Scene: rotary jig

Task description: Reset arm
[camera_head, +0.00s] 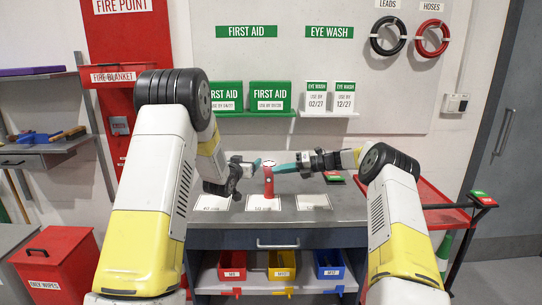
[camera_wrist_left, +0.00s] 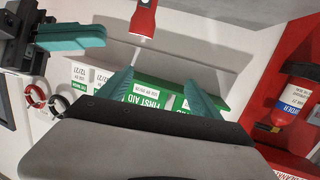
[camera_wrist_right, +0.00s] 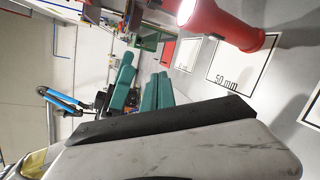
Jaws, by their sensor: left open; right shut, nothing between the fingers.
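A red torch-like post (camera_head: 268,183) with a pale top stands upright on the grey bench, on the middle white card. It shows also in the left wrist view (camera_wrist_left: 143,20) and in the right wrist view (camera_wrist_right: 235,28). My left gripper (camera_head: 254,164) is just left of its top, with its teal fingers (camera_wrist_left: 160,92) apart and empty. My right gripper (camera_head: 284,167) is just right of its top, with its teal fingers (camera_wrist_right: 158,92) together and empty. I cannot tell in the head view whether either touches the post.
White cards (camera_head: 212,203) lie along the bench front. Red, yellow and blue bins (camera_head: 281,265) sit on the shelf below. Green first aid boxes (camera_head: 270,96) stand behind on a wall shelf. A red trolley (camera_head: 433,208) is at right, a red wipes bin (camera_head: 55,262) at left.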

